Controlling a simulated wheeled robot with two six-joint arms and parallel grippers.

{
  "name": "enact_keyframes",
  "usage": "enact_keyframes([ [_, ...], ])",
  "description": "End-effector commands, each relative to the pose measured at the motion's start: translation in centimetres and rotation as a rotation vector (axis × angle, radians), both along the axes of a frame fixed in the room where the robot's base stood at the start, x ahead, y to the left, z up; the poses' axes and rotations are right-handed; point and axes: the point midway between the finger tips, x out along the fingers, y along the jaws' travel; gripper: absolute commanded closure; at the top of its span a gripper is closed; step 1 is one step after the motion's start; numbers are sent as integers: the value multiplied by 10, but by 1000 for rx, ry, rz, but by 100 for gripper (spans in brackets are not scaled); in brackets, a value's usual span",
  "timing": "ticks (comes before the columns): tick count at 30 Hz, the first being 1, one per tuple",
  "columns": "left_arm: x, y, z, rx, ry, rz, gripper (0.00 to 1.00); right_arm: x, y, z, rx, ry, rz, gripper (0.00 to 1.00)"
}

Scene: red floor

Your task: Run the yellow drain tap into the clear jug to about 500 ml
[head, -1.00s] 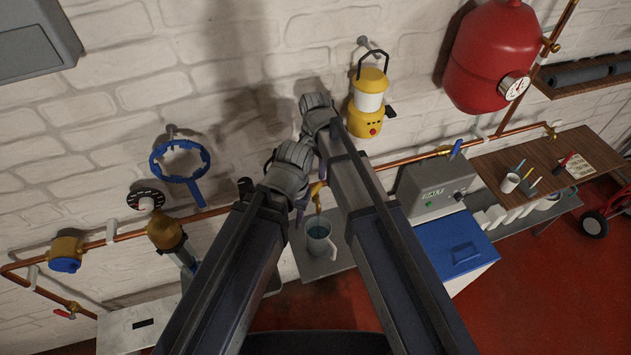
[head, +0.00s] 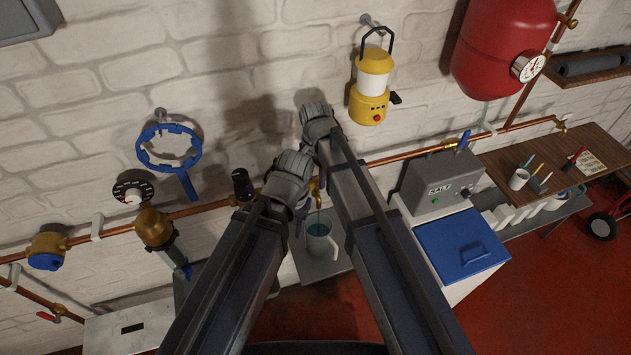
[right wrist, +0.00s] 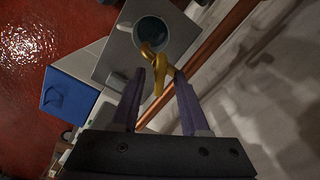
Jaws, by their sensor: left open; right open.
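The yellow drain tap (head: 314,189) is on the copper pipe, partly hidden by my grippers. The clear jug (head: 332,246) stands upright below it on a grey surface, with bluish water inside. A thin stream seems to run from tap to jug; the level marks are too small to read. In the right wrist view, my right gripper (right wrist: 159,72) is open, its fingers either side of the tap (right wrist: 158,82), with the jug (right wrist: 137,36) just beyond. In the head view, my left gripper (head: 300,222) is open and empty, left of the jug; its fingers are mostly hidden.
A grey box (head: 435,185) and a blue-lidded white bin (head: 462,245) stand to the right. A yellow lantern (head: 371,85) and blue ring wrench (head: 160,150) hang on the wall. The copper pipe (head: 395,157) runs behind the tap.

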Motion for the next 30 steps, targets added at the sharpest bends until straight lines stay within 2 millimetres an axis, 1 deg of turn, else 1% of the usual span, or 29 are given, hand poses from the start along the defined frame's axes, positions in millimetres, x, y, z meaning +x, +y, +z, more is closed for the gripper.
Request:
enact_keyframes([
  [6,0,0,1,0,0,0,55,0,0,1,0,0,0,56],
  [18,0,0,1,0,0,0,55,0,0,1,0,0,0,100],
  [30,0,0,1,0,0,0,55,0,0,1,0,0,0,100],
])
